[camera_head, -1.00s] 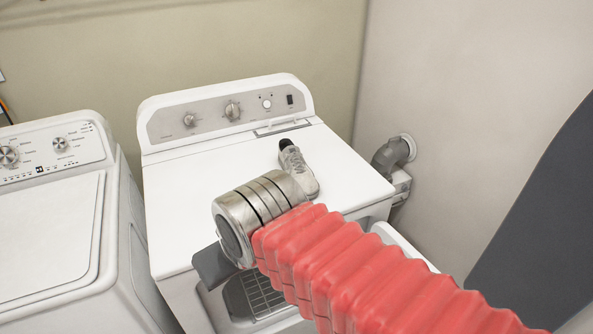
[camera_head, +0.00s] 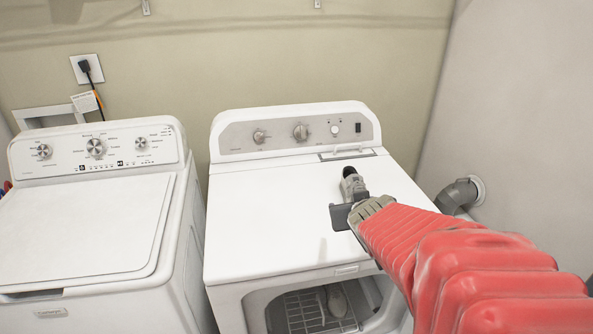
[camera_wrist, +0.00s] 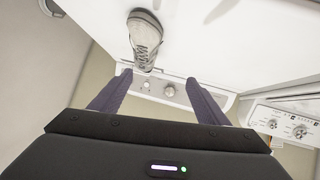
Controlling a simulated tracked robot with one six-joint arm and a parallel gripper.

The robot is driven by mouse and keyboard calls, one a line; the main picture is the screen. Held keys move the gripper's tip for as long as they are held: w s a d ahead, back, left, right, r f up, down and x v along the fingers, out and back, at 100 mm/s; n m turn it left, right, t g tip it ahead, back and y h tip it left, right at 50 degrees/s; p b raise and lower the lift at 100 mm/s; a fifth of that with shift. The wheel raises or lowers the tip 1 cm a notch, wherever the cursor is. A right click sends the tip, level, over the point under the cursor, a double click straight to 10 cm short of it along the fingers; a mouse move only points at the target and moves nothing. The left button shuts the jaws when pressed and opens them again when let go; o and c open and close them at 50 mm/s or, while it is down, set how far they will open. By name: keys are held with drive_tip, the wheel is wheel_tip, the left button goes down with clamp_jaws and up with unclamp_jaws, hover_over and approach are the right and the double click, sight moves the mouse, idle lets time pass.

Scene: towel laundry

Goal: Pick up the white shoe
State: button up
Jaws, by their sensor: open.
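The white shoe, greyish white with a dark opening, lies on top of the right-hand machine. In the head view the shoe (camera_head: 352,183) shows just behind my gripper (camera_head: 343,213), which hides its near part. In the wrist view the shoe (camera_wrist: 146,38) is at the top, left of centre, with laces visible. My gripper (camera_wrist: 157,78) is open there, its two purple-grey fingers wide apart with nothing between them but the machine behind. The left fingertip is close to one end of the shoe; I cannot tell whether they touch.
The shoe's machine (camera_head: 265,215) has a raised control panel (camera_head: 297,132) at the back and clear space on its left top. Its open front holds a rack (camera_head: 305,310) and a greyish object (camera_head: 337,300), possibly another shoe. A washer (camera_head: 85,225) stands left; a pipe (camera_head: 458,194) is right.

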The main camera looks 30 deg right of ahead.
drive_tip(key=d+f+t+y, duration=0.1)
drive_tip(key=d+f, duration=0.3)
drive_tip(key=d, duration=0.4)
drive_tip(key=shift+s+d+t, duration=0.15)
drive_tip(key=shift+s+t, duration=0.05)
drive_tip(key=shift+t, duration=0.6)
drive_tip(key=shift+w+f, duration=0.1)
drive_tip(key=shift+f, duration=0.05)
